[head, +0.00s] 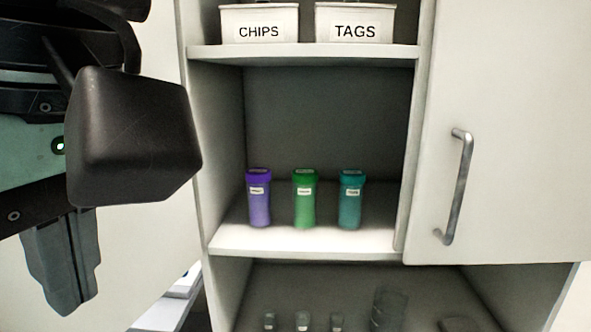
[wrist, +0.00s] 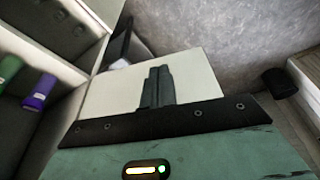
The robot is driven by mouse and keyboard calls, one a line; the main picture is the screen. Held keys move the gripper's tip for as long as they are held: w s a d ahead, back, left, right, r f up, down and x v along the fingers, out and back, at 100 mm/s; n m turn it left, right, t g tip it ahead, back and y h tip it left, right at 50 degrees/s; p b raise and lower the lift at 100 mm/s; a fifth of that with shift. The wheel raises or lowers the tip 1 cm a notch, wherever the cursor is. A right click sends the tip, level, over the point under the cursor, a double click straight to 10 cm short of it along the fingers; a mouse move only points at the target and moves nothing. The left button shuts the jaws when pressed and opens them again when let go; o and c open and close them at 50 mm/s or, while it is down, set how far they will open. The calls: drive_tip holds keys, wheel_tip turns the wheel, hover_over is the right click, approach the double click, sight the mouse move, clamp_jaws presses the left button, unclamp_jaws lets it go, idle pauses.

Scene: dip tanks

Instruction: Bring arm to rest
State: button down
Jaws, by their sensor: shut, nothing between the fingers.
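My gripper (head: 66,300) hangs at the left of the head view, pointing down, in front of a pale panel and left of the open cabinet. In the wrist view its two dark fingers (wrist: 156,86) are together with nothing between them. It is apart from the shelves and touches nothing that I can see. Part of my arm fills the upper left of the head view.
A purple bottle (head: 259,200), a green bottle (head: 304,200) and a teal bottle (head: 350,201) stand on the middle shelf. Bins marked CHIPS (head: 259,22) and TAGS (head: 355,22) sit above. Small jars stand below. A door with a handle (head: 457,188) is at right.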

drive_tip(key=w+d+f+m+h, duration=0.1)
drive_tip(key=w+d+f+m, duration=0.15)
drive_tip(key=d+f, duration=0.45)
drive_tip(key=w+d+f+m+h, duration=0.1)
drive_tip(key=w+d+f, duration=0.3)
drive_tip(key=d+f, duration=0.3)
drive_tip(key=s+d+f+m, duration=0.1)
drive_tip(key=d+f, duration=0.4)
drive_tip(key=d, duration=0.2)
drive_tip(key=s+d+f+m+g+b, duration=0.1)
drive_tip(key=d+f+m, duration=0.1)
drive_tip(key=d+f, duration=0.2)
drive_tip(key=d, duration=0.3)
drive_tip(key=shift+d+f, duration=0.25)
drive_tip(key=shift+f, duration=0.15)
drive_tip(key=shift+f, duration=0.1)
